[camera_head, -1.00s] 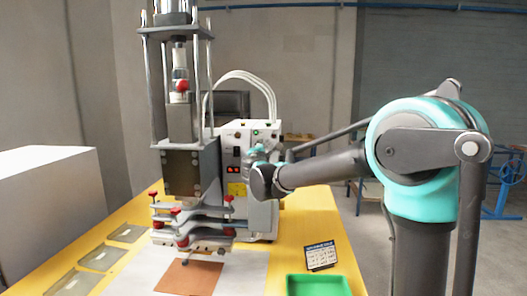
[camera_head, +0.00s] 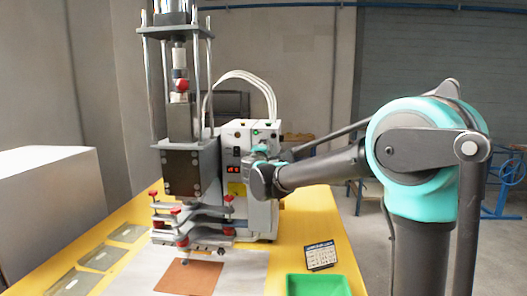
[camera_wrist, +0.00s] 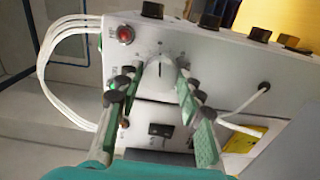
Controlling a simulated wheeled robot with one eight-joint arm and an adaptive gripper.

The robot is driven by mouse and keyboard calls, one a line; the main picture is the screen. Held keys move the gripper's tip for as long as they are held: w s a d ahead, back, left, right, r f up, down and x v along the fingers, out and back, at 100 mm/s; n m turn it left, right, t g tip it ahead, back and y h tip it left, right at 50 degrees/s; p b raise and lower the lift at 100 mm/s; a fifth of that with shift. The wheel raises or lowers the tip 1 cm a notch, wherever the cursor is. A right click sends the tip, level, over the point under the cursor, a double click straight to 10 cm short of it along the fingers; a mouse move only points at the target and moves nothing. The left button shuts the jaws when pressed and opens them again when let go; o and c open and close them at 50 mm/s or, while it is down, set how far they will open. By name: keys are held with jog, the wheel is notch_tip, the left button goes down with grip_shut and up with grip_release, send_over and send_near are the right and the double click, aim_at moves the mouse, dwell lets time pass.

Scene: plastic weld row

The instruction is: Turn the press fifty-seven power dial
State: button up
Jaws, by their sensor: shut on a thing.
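The power dial (camera_wrist: 160,72) is a pale round knob on the white control box, with a printed scale around it in the wrist view. My gripper (camera_wrist: 160,80) has one green-padded finger on each side of the dial and is shut on it. In the head view my gripper (camera_head: 262,158) is at the front of the control box (camera_head: 237,134), right of the press (camera_head: 184,170). The dial is hidden there behind my gripper. A small red display (camera_head: 233,169) is lit on the box. The dial's exact setting cannot be read.
A red button (camera_wrist: 125,34) is on the panel near the dial, and black knobs (camera_wrist: 152,10) line the box's edge. White cables (camera_wrist: 62,75) loop beside it. A green tray (camera_head: 318,285) and a small sign (camera_head: 320,255) are on the yellow table (camera_head: 308,215).

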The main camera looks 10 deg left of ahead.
jog(key=o, duration=1.1)
jog(key=shift+o, duration=0.2)
jog(key=s, duration=1.2)
jog(key=shift+s, duration=0.15)
